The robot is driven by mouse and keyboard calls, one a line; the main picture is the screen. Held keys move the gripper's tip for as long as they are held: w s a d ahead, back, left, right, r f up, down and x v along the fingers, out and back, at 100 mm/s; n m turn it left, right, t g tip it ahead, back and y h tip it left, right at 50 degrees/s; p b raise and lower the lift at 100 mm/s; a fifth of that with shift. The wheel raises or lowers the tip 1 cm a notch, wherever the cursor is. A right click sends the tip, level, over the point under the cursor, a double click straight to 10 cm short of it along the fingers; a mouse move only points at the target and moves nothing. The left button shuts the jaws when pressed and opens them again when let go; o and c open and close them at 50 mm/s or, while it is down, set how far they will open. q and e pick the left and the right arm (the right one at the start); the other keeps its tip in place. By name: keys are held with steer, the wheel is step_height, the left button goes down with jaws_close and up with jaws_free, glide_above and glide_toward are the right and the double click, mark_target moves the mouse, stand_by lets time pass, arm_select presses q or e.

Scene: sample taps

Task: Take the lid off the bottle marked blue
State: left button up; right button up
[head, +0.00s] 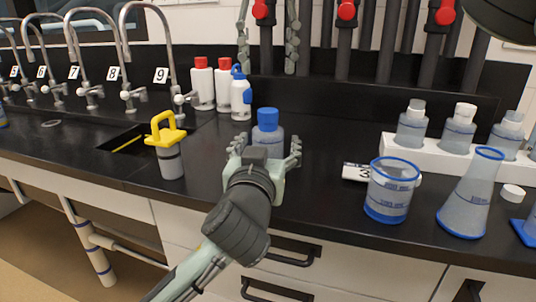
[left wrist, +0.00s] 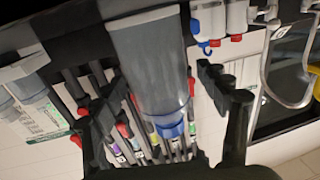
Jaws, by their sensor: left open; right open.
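A translucent grey-blue bottle (head: 267,138) with a blue lid (head: 267,116) stands upright on the black bench. Its lid is on. My left gripper (head: 265,150) is open, with one finger on each side of the bottle's lower part; its wrist hides the bottle's base. In the left wrist view the bottle (left wrist: 152,65) and its blue lid (left wrist: 170,130) show between the spread fingers (left wrist: 168,112); I cannot tell whether they touch it. My right gripper (head: 267,65) is open and empty above the lid, fingers spread. I cannot read a marking on the bottle.
Squeeze bottles (head: 203,85) stand behind left, beside a sink with a yellow-handled container (head: 169,155). At right are a beaker (head: 390,192), a flask (head: 470,195), a white rack (head: 430,155) with bottles, and a loose white lid (head: 513,192). Pipes with red knobs line the back.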

mark_target(268, 110)
arm_select(q)
steer(key=shift+c, duration=0.4)
jaws_close()
arm_select(e)
steer(key=m, duration=1.7)
steer(key=shift+m, duration=0.4)
steer(key=shift+f, duration=4)
